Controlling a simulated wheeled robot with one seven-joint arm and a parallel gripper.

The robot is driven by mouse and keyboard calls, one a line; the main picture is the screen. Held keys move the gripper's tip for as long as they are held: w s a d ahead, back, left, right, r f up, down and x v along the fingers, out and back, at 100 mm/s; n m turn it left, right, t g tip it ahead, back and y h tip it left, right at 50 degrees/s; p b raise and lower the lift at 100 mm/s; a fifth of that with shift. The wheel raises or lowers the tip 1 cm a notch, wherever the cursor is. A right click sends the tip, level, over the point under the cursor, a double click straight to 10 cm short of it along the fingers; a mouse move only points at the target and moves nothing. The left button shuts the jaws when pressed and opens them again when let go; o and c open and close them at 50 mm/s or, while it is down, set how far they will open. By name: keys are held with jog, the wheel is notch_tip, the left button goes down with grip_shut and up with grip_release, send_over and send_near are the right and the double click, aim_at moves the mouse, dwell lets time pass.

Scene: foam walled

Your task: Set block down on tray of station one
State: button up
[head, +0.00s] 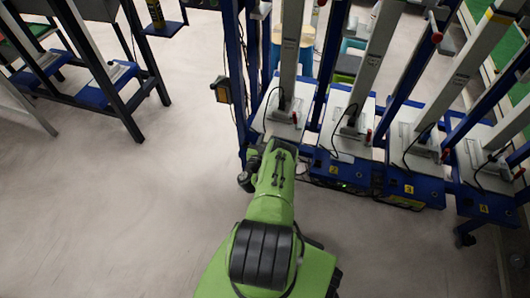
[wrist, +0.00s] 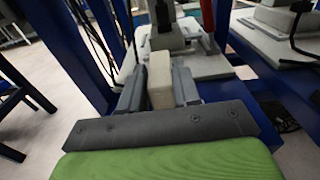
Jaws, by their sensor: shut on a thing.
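My gripper (wrist: 160,76) is shut on a beige block (wrist: 159,84), held upright between its two grey fingers in the wrist view. In the head view the end of my green arm is at the front edge of the leftmost station, and the block cannot be made out. That station's pale grey tray (head: 283,112) lies on a blue frame with a grey column rising from it. In the wrist view the tray (wrist: 205,66) is just beyond the block. I cannot tell whether the block touches it.
More trays stand in a row to the right, including the second station's tray (head: 345,132), with columns, cables and blue posts between them. A blue post (head: 235,75) with a yellow box stands left of the leftmost tray. A dark-framed rack (head: 100,75) stands far left. Floor between is clear.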

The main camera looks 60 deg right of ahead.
notch_tip(320, 180, down, 5)
jog(key=b, duration=0.2)
jog(key=shift+f+b, duration=0.2)
jog(key=shift+b, duration=0.1)
jog(key=shift+r, duration=0.15)
jog(key=o, duration=1.1)
jog(key=shift+c, duration=0.2)
